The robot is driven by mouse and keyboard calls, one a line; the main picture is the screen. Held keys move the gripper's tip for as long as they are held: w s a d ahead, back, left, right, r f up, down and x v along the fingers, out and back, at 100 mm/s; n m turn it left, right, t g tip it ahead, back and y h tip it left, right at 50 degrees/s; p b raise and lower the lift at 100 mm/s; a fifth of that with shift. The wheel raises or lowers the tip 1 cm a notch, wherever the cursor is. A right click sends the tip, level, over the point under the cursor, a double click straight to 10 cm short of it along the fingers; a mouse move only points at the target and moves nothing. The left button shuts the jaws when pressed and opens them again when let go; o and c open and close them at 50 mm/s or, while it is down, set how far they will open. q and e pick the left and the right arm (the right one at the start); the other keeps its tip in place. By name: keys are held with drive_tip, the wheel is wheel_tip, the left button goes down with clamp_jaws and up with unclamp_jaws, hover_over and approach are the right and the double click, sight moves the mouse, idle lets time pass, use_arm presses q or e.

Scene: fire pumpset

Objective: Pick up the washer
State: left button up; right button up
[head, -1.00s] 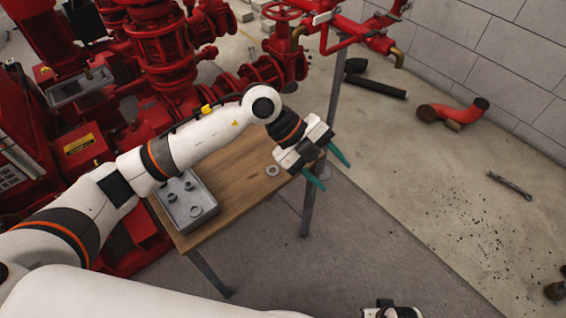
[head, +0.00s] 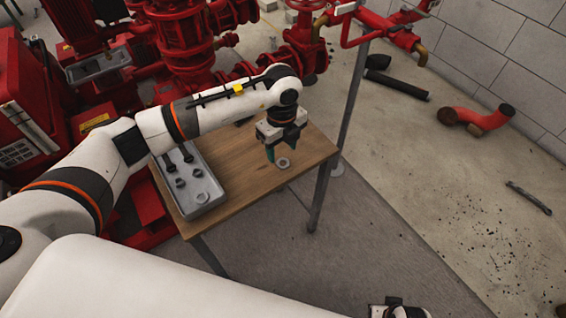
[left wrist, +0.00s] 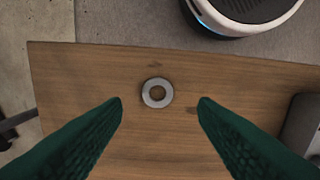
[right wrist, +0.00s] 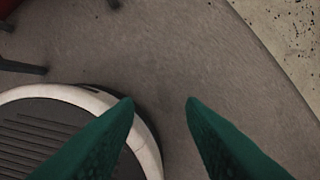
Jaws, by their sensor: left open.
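The washer (head: 283,163) is a small grey metal ring lying flat on the wooden table (head: 235,185). In the left wrist view the washer (left wrist: 157,93) lies bare on the wood, a little ahead of the fingertips and between their lines. My left gripper (head: 274,155) points down just above the table beside the washer. It is open and empty, with its green fingers (left wrist: 160,102) spread apart. My right gripper (right wrist: 160,101) is open and empty over the floor, away from the table.
A grey tray (head: 208,206) with several small metal parts stands on the table to the left. Red pumps and pipes (head: 185,35) fill the space behind. A black pipe (head: 398,85) and a red elbow pipe (head: 485,120) lie on the floor to the right.

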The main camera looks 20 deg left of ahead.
sight(283, 164)
use_arm(q)
drive_tip(key=shift+w+d+f, duration=0.1)
drive_tip(key=shift+f, duration=1.95)
use_arm(e)
drive_tip(key=shift+w+r, duration=0.15)
drive_tip(key=shift+r, duration=0.45)
drive_tip(key=shift+w+r, duration=0.15)
drive_tip(key=shift+r, duration=0.45)
use_arm(q)
drive_tip(key=shift+f, duration=0.1)
